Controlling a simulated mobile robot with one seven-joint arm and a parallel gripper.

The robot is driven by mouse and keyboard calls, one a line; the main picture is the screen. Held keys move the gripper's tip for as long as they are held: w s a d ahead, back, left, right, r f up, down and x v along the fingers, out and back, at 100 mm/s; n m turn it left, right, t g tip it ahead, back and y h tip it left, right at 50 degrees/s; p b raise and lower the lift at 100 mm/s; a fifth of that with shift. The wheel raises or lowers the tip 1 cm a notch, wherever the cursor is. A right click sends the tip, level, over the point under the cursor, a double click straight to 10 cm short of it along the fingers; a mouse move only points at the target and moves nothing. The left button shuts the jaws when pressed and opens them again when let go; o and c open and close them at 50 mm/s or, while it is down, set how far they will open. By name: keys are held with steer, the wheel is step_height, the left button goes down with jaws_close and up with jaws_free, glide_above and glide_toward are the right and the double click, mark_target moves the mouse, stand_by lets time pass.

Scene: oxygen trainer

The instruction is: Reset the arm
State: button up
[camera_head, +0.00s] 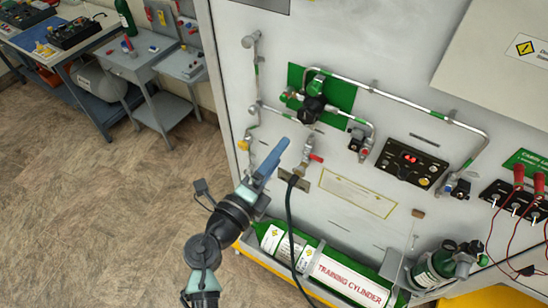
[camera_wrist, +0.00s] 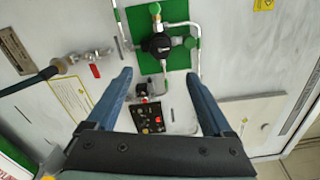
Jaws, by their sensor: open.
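My gripper (camera_head: 275,158) is in front of the white trainer panel (camera_head: 255,25), at the panel's left part in the head view. In the wrist view, the two blue fingers of my gripper (camera_wrist: 161,82) are spread apart with nothing between them. Beyond the fingers are the black regulator (camera_wrist: 158,45) on its green plate (camera_wrist: 180,78) and the control box with red and yellow buttons (camera_wrist: 147,117). In the head view, the regulator (camera_head: 313,107) is up and right of my gripper. I cannot tell the exact gap between fingertips and panel.
A hose fitting with a red lever (camera_head: 312,157) is close to my gripper, and its black hose (camera_head: 290,225) hangs down. A green training cylinder (camera_head: 335,275) lies along the panel's base. Workbenches (camera_head: 150,55) stand at the back left. The floor (camera_head: 90,190) at left is clear.

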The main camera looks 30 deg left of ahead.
steer(key=shift+s, duration=0.2)
stand_by(0.5)
steer(key=w+d+r+m+t+h+b, duration=0.1)
steer(key=w+d+r+m+b, duration=0.25)
steer(key=m, duration=0.55)
steer(key=w+d+r+m+b, duration=0.15)
steer(key=d+r+m, duration=0.25)
steer(key=r+m, duration=0.4)
steer(key=w+d+r+m+t+h+b, duration=0.15)
steer(key=d+r+m+b, duration=0.25)
steer(key=m, duration=0.6)
steer(key=s+d+r+m+t+y+b, duration=0.1)
steer(key=s+d+r+m+t+b, duration=0.2)
steer(key=s+r+m, duration=0.3)
steer(key=s+d+r+m+t+y+b, duration=0.2)
steer(key=s+d+r+m+t+b, duration=0.2)
steer(key=r+m, duration=0.9)
steer(key=s+m+b, duration=0.1)
steer(key=s+m, duration=0.2)
steer(key=m, duration=0.1)
steer(key=shift+s+d+r+m, duration=0.3)
steer(key=shift+d+r+m, duration=0.05)
steer(key=shift+m, duration=0.05)
